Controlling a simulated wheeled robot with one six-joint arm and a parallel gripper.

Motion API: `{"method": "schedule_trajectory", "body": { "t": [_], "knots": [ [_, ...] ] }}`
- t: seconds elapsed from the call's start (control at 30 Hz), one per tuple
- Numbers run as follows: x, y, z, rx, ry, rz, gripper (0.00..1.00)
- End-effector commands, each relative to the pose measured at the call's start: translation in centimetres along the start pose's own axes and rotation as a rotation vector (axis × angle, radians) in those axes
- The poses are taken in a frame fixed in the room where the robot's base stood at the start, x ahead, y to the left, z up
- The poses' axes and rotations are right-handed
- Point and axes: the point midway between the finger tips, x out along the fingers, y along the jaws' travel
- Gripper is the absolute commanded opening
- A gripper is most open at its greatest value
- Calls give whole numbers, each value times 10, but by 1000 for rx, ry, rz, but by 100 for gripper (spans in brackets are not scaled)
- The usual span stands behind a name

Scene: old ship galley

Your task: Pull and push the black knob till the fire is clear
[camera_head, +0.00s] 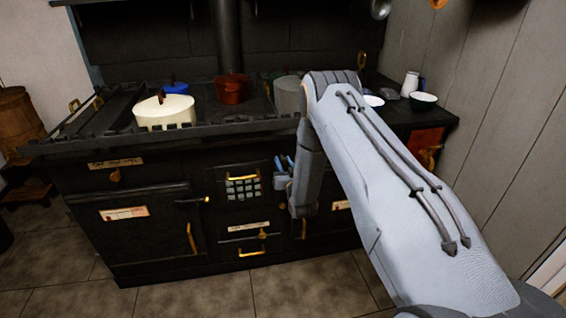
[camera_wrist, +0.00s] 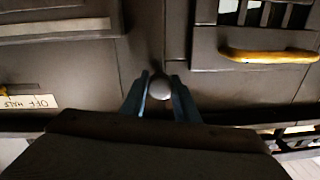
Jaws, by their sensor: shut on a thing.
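My gripper (camera_wrist: 159,86) is shut on a small round knob (camera_wrist: 159,90) on the dark stove front in the wrist view. The knob looks grey in this light, with one blue finger on each side of it. In the head view my gripper (camera_head: 284,170) is at the stove front, just right of the barred fire grate (camera_head: 243,188), and the knob is hidden there. The grate's bars (camera_wrist: 254,13) also show at the top right of the wrist view. Pale gaps show between the bars, and I can make out no flame.
A brass handle (camera_wrist: 268,56) lies close beside my gripper. A rail (camera_head: 160,136) runs along the black stove's top edge. A cream pot (camera_head: 164,112), a red pot (camera_head: 232,90) and a blue pot (camera_head: 175,88) stand on top. A plank wall (camera_head: 490,110) bounds the right; tiled floor is clear in front.

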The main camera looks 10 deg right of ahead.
Motion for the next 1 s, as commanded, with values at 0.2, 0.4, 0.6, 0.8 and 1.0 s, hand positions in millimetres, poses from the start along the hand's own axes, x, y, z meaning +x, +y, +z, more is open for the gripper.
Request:
{"method": "schedule_trajectory", "body": {
  "t": [0.2, 0.4, 0.6, 0.8, 1.0],
  "knots": [
    [-46, -3, 0, 0, -6, -1, 0],
    [-61, -4, 0, 0, -3, -2, 0],
    [-61, -4, 1, -1, -2, -2, 0],
    [-60, -3, 1, -1, -2, -1, 46],
    [-60, -2, 1, -1, -1, 0, 46]
  ]
}}
